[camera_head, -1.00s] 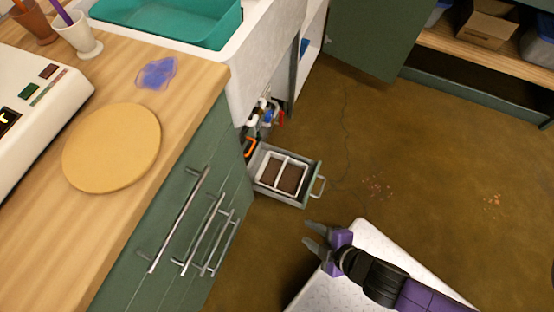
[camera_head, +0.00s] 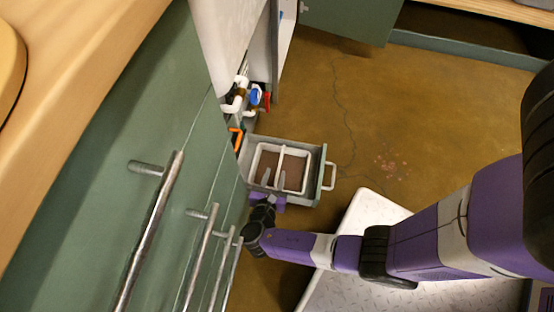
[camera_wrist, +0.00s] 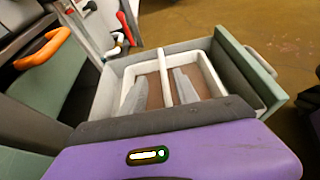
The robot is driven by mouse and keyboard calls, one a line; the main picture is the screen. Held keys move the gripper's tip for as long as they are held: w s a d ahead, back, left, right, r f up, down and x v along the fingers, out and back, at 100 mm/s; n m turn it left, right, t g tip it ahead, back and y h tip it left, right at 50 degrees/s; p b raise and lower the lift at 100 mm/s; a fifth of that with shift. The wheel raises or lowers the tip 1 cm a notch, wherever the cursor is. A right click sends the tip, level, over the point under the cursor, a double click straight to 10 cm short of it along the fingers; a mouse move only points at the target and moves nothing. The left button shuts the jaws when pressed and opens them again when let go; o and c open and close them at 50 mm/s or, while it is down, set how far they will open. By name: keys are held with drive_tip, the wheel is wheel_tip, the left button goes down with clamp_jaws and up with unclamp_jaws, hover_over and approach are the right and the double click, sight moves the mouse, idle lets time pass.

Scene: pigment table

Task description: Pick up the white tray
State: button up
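The white tray (camera_head: 309,168) is a two-compartment tray with a brown floor. It sits inside an open drawer (camera_head: 323,170) low in the green cabinet. In the wrist view the tray (camera_wrist: 212,75) shows with its white middle divider (camera_wrist: 163,72). My gripper (camera_head: 273,178) is over the near side of the tray, pointing at it. In the wrist view my gripper (camera_wrist: 159,75) has its grey fingers apart, one on each side of the divider, with nothing visibly clamped. I cannot tell how far the fingertips are from the tray. The tray's near edge is hidden.
Cabinet handles (camera_head: 150,230) stick out at the left, near my arm. Pipes and coloured valves (camera_head: 252,96) and an orange-handled tool (camera_head: 236,138) are beside the drawer's left side. Open brown floor (camera_head: 430,110) lies at the right.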

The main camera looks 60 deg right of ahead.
sight(279, 165)
drive_tip(key=b+x, duration=0.1)
drive_tip(key=x, duration=0.1)
drive_tip(key=b+x, duration=0.3)
drive_tip(key=x, duration=0.2)
drive_tip(key=shift+s+f, duration=0.25)
drive_tip(key=shift+f, duration=0.15)
drive_tip(key=shift+w+d, duration=0.1)
drive_tip(key=shift+d, duration=0.25)
clamp_jaws()
idle(0.8)
